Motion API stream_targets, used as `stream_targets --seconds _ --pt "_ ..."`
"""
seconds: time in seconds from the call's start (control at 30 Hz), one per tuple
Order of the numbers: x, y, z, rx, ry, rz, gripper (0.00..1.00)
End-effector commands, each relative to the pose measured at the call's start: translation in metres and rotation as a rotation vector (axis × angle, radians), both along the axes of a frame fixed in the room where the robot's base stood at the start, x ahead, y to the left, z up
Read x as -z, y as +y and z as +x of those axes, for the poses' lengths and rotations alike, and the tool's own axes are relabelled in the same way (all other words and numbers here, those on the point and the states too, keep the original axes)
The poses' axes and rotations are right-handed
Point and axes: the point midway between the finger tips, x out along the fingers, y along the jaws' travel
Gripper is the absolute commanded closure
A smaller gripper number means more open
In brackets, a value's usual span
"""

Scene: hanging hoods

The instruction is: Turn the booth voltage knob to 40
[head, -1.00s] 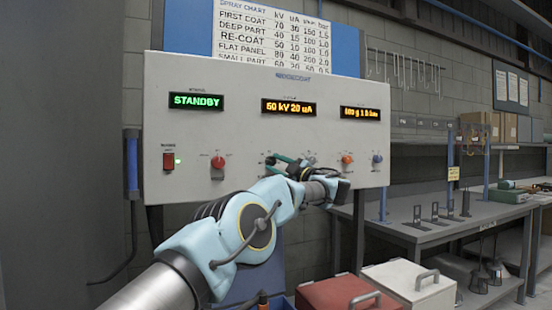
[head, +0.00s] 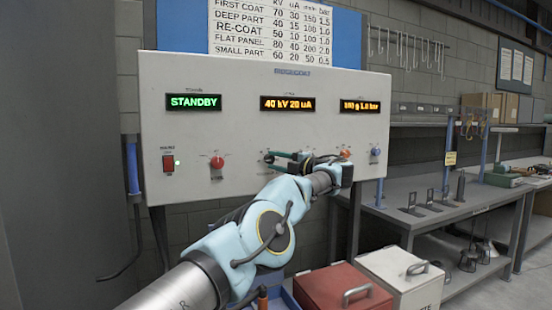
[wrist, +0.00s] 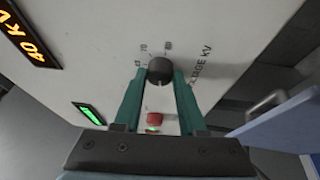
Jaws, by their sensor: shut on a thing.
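The voltage knob is a dark round knob (wrist: 160,70) on the control panel, with "TAGE KV" printed beside it and scale numbers around it in the wrist view. My gripper (wrist: 159,78) has its two green fingers on either side of the knob and is shut on it. In the head view my gripper (head: 273,158) reaches the panel from the right, and the fingers and wrist partly cover the knob. The middle display (head: 287,104) reads "40 kV 20 uA". The knob's pointer mark is not clear.
A red knob (head: 217,162), an orange knob (head: 346,154) and a blue knob (head: 376,152) are on the same panel (head: 240,80). A red switch (head: 168,163) is at left. A red bin (head: 342,293) and a white bin (head: 400,277) stand below. A workbench (head: 440,215) is at right.

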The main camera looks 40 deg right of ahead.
Motion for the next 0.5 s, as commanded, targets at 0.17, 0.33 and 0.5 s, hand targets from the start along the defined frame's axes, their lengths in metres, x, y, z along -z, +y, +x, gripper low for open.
stream_targets --seconds 0.17,0.33,0.5 --pt "0.0005 0.0002 0.0004 -0.001 0.002 -0.005 1.00" --pt "0.0004 0.0001 0.0004 0.000 0.002 -0.005 1.00" --pt "0.0004 0.0001 0.0004 0.000 0.002 -0.004 0.45"
